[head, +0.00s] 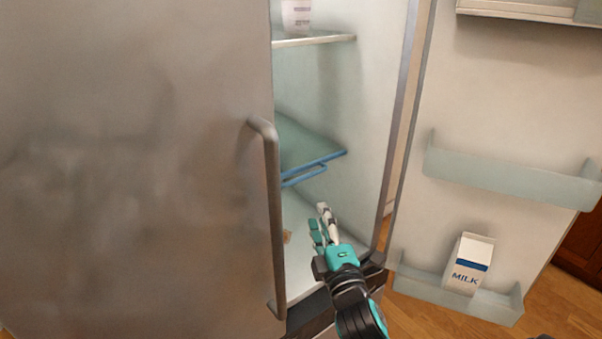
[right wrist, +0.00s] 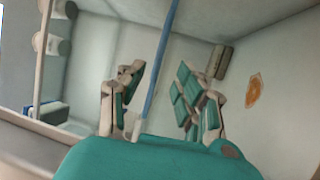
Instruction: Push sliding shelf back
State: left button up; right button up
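The sliding shelf (head: 308,148) is a glass panel with a blue front edge and a blue handle (head: 305,175), inside the open fridge compartment. Its left part is hidden behind the closed steel door. My right gripper (head: 325,224) is in the compartment opening, below and slightly right of the shelf handle in the picture. In the right wrist view its fingers (right wrist: 160,100) are spread, with a blue bar (right wrist: 159,65) showing between them. I cannot tell whether they touch it. My left gripper is not in view.
The steel door (head: 140,170) with its long vertical handle (head: 270,220) borders the opening on the left. The open right door (head: 490,130) holds a milk carton (head: 468,264) in its lower bin. A small orange item (head: 287,237) lies low in the compartment. An upper shelf (head: 315,40) holds a white container (head: 296,15).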

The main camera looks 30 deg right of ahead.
aim_at(306, 178)
jog(key=p+x, duration=0.2)
jog(key=x, duration=1)
jog(key=shift+w, duration=0.2)
jog(key=shift+w+d, duration=0.2)
jog(key=shift+w, duration=0.5)
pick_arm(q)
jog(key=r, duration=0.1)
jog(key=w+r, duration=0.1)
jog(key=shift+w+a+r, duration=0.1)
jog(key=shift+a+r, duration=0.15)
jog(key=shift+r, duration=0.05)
pick_arm(e)
jog(key=shift+c, duration=0.2)
grip_shut()
jog(key=shift+r, duration=0.1)
jog(key=shift+r, duration=0.1)
